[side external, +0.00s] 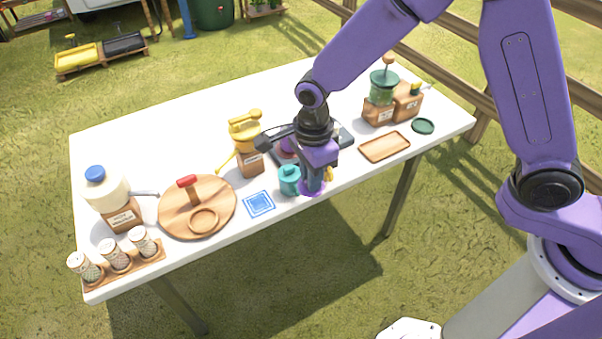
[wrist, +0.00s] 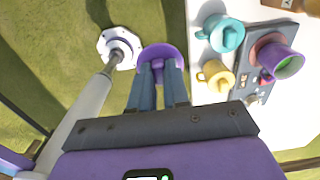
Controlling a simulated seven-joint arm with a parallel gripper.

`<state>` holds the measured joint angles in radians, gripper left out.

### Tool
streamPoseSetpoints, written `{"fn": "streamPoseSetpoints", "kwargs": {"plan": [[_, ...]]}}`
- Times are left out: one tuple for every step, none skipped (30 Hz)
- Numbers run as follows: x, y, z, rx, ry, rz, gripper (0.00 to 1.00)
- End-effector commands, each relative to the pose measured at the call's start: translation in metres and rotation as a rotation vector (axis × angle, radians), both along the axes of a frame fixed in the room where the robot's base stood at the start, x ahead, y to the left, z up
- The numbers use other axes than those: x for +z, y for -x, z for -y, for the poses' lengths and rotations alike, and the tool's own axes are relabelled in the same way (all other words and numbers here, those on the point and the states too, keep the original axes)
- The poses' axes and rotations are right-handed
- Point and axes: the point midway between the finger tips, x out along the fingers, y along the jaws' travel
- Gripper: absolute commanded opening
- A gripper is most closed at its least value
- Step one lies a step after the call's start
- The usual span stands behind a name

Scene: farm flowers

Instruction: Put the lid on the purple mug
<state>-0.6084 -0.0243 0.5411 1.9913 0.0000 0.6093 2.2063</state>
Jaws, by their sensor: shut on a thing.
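My gripper (side external: 313,180) points down near the front edge of the table and is shut on the purple lid (side external: 312,189). The lid also shows in the wrist view (wrist: 163,51), between my fingertips (wrist: 160,68) with grass behind it. The purple mug (wrist: 278,57) is to the right in the wrist view, on a dark tray; its opening looks green inside. In the side view the mug (side external: 288,148) is partly hidden behind my gripper. The lid is apart from the mug.
A teal mug (side external: 289,180) stands just left of my gripper. A yellow mug (wrist: 216,77) lies between the lid and purple mug in the wrist view. A yellow grinder (side external: 245,130), blue coaster (side external: 259,204), wooden tray (side external: 384,147) and green disc (side external: 423,126) surround the area.

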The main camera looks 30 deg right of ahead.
Motion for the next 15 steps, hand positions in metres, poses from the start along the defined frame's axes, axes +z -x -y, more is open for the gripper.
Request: {"fn": "streamPoseSetpoints", "kwargs": {"plan": [[0.001, -0.004, 0.001, -0.009, -0.001, 0.002, 0.00], [0.001, -0.008, 0.001, -0.014, -0.001, 0.002, 0.00], [0.002, -0.014, 0.001, -0.024, -0.001, 0.002, 0.00], [0.002, -0.019, 0.001, -0.033, -0.001, 0.001, 0.00], [0.003, -0.026, 0.001, -0.043, -0.002, 0.003, 0.00], [0.004, -0.035, 0.001, -0.057, -0.001, 0.002, 0.00], [0.004, -0.044, 0.002, -0.069, -0.002, 0.003, 0.00], [0.005, -0.052, 0.002, -0.082, -0.002, 0.003, 0.00], [0.006, -0.063, 0.003, -0.100, -0.001, 0.002, 0.00], [0.007, -0.071, 0.004, -0.114, -0.002, 0.003, 0.00], [0.008, -0.080, 0.005, -0.127, -0.002, 0.002, 0.00], [0.009, -0.090, 0.007, -0.145, -0.001, 0.002, 0.00], [0.010, -0.099, 0.009, -0.157, -0.002, 0.003, 0.00], [0.011, -0.106, 0.011, -0.171, -0.001, 0.002, 0.00], [0.013, -0.117, 0.013, -0.188, -0.002, 0.002, 0.00]]}}
